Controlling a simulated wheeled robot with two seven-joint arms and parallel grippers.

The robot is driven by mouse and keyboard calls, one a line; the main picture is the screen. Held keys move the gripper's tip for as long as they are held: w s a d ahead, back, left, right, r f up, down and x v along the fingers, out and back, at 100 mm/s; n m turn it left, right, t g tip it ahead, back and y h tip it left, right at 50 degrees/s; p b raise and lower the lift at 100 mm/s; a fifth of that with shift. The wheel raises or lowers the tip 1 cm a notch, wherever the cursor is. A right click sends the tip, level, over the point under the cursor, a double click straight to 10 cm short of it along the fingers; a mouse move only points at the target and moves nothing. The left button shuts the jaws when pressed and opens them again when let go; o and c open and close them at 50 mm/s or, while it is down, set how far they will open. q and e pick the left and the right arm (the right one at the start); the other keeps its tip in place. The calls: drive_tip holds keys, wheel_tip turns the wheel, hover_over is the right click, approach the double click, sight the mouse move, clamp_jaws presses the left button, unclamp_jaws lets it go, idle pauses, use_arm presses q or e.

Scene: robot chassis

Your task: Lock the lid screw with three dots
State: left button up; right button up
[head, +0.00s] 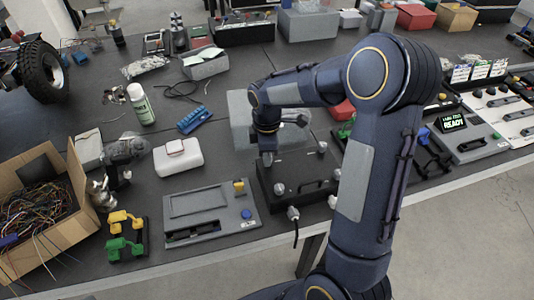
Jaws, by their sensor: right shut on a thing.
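The black chassis (300,168) lies near the table's front edge, with a dark handle on its lid. Light round screw heads show at its near left corner (279,188), far right corner (321,147) and near right corner (333,202). My right gripper (267,153) points down at the far left corner of the chassis. It is shut on a lid screw there, mostly hidden by the fingers. Dot marks on the screws are too small to make out. My left gripper is out of view.
A grey panel unit (205,212) lies just left of the chassis. A grey box (240,118) stands behind my right gripper. A white case (178,158) and a cardboard box of wires (65,150) lie further left. My right arm covers table to the right.

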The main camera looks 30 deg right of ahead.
drive_tip(key=m, duration=0.6)
drive_tip(key=shift+m, duration=0.3)
drive_tip(key=m, duration=0.6)
drive_tip(key=shift+w+d, duration=0.1)
idle(0.3)
drive_tip(key=o, duration=1)
wheel_tip(320, 180, up, 8)
drive_tip(key=shift+f, duration=0.1)
